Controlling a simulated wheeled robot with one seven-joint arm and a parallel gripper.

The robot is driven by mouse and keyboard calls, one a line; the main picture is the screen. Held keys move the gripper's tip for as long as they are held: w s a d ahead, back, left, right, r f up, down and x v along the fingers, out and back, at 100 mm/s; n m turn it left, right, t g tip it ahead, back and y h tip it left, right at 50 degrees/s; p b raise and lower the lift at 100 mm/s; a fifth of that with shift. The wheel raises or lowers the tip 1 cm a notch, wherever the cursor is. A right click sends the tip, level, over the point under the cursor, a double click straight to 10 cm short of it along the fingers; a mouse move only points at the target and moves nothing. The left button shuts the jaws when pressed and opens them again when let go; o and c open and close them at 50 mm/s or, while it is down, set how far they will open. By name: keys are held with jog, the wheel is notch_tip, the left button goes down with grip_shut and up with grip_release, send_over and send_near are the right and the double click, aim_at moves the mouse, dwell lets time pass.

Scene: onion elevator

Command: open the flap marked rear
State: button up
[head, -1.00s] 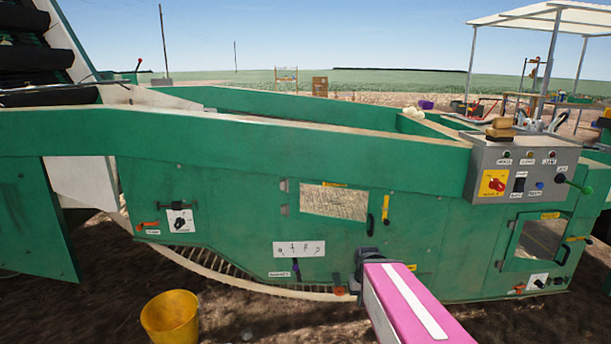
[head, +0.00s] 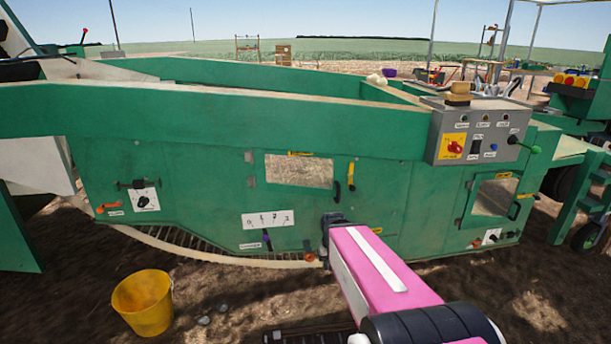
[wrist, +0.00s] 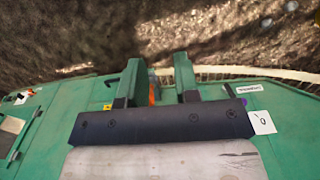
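The green machine side has two windowed flaps: a middle flap (head: 299,171) and a right flap (head: 494,197). Each has a small yellow label, too small to read, so I cannot tell which is marked rear.
A grey control box (head: 478,135) with a red switch and a green-knobbed lever juts out at upper right. A numbered white plate (head: 268,219) is below the middle flap. A yellow bucket (head: 143,302) stands on bare soil at lower left.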

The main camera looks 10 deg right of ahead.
jog(key=shift+o, duration=0.9)
jog(key=w+d+m+t+h, duration=0.2)
jog(key=w+d+t, duration=0.4)
jog(key=w, duration=0.8)
jog(key=d, duration=0.3)
jog(key=shift+w+d+f+t+h, duration=0.15)
jog(key=shift+w+d+t+h, duration=0.15)
jog(key=shift+w+t+h, duration=0.1)
jog(key=n+t+y, duration=0.5)
jog(key=t+y, duration=0.2)
jog(key=t, duration=0.3)
send_near(339, 195)
jog(key=shift+t, duration=0.3)
jog(key=x, duration=1.1)
jog(key=shift+f, duration=0.15)
grip_shut()
jog(key=shift+s, duration=0.1)
